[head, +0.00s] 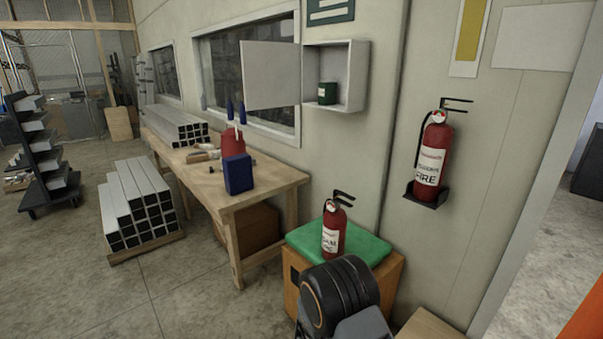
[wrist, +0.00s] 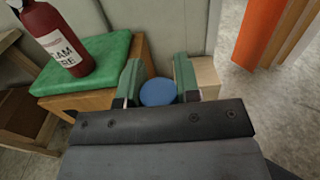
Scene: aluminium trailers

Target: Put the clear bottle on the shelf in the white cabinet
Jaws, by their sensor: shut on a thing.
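The white cabinet (head: 352,80) hangs on the wall in the head view, its door (head: 272,75) swung open to the left. A dark green can (head: 327,93) stands inside on its bottom board. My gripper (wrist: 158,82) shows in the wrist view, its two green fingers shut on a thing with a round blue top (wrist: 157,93). I take this to be the clear bottle's cap; its body is hidden below. In the head view my dark arm is low in front of the green-topped box, well below the cabinet, and the fingers are hidden.
A red extinguisher (head: 334,232) stands on the green-topped box (head: 300,240). Another extinguisher (head: 435,160) hangs on the wall at right. A wooden workbench (head: 250,190) carries metal tubes, a blue box (head: 238,174) and a red container. A small pale wooden box (wrist: 208,75) is beyond my fingers.

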